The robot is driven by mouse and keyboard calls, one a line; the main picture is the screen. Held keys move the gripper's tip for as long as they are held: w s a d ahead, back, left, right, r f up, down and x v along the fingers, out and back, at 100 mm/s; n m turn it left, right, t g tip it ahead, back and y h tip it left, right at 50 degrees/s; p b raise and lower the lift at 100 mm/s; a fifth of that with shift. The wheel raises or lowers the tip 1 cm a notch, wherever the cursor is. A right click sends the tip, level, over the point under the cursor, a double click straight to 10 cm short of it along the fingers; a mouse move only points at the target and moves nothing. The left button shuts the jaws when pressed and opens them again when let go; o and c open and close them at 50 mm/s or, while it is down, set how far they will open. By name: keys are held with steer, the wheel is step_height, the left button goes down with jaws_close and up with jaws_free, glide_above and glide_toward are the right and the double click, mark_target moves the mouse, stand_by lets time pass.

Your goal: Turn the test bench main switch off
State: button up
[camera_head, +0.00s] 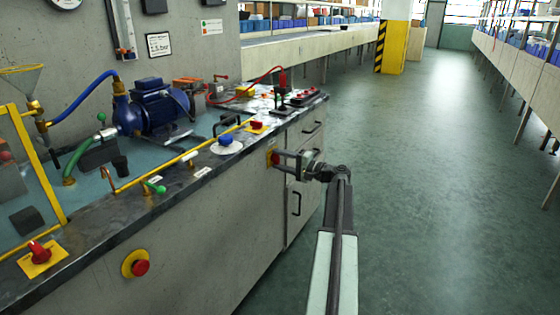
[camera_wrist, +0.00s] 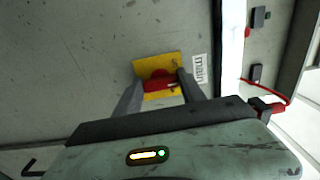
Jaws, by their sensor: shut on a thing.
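The main switch is a red knob (camera_wrist: 158,80) on a yellow square plate (camera_wrist: 143,66), with a label reading MAIN (camera_wrist: 200,68) beside it in the wrist view. In the head view the plate (camera_head: 268,157) is on the bench's front face, with the red knob (camera_head: 275,159) on it. My gripper (camera_head: 279,157) reaches the switch from the right. In the wrist view my gripper (camera_wrist: 160,86) has its fingers on either side of the knob, shut on it. The fingers partly hide the knob and plate.
The bench top (camera_head: 185,180) carries a blue pump (camera_head: 155,105), valves and a yellow rail. A red emergency button (camera_head: 140,267) is lower on the front, and another red knob (camera_head: 38,250) is on top at the left. Open green floor (camera_head: 430,200) lies to the right.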

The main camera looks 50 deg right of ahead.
steer(key=o, duration=1.4)
steer(key=shift+c, duration=0.2)
steer(key=v, duration=0.7)
steer(key=shift+s, duration=0.4)
